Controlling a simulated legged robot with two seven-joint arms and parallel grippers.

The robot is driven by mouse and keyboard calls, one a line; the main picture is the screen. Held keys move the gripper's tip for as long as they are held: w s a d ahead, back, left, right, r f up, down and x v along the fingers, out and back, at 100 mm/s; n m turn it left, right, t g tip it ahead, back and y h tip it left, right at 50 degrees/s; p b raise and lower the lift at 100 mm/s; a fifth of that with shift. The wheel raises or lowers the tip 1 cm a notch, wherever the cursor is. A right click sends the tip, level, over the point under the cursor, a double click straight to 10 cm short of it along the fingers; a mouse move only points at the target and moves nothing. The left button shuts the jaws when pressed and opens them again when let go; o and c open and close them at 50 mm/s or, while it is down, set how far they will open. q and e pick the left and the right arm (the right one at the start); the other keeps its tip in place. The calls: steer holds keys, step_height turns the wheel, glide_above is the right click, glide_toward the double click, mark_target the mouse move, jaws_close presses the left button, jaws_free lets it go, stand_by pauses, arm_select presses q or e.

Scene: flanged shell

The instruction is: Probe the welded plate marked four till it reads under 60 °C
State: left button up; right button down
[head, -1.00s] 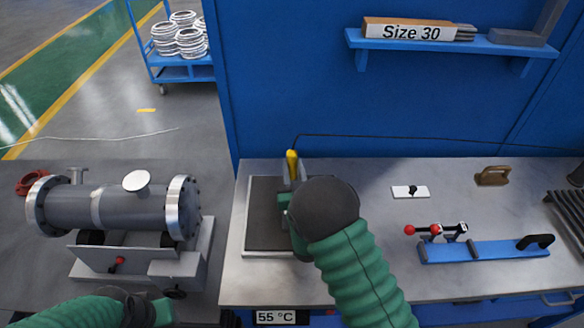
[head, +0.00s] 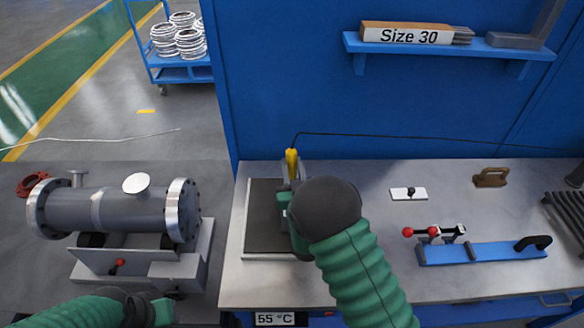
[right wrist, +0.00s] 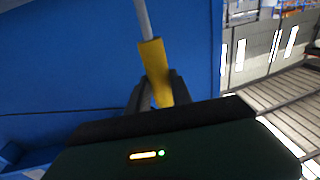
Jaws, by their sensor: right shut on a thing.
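My right gripper (head: 293,180) is shut on the yellow handle of a probe (head: 291,159), over the dark pad on the bench. The right wrist view shows the yellow handle (right wrist: 154,70) between the fingers, with a grey rod running on from it. A display (head: 275,319) on the bench front reads 55 °C. No welded plate or mark four can be made out; my right wrist hides part of the pad, and the probe's contact is hidden. My left gripper (head: 155,313) is at the bottom left, its fingers unclear.
The dark pad (head: 262,241) lies on the bench (head: 380,285). A flanged shell (head: 120,212) rests on a stand at left. A blue clamp fixture (head: 480,252), white switch plate (head: 408,194) and brown block (head: 490,177) are at right. A black cable (head: 400,136) runs from the probe.

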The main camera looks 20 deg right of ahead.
mark_target(292, 153)
steer(key=shift+r+p, duration=1.5)
steer(key=shift+r, duration=1.25)
steer(key=shift+f, duration=0.1)
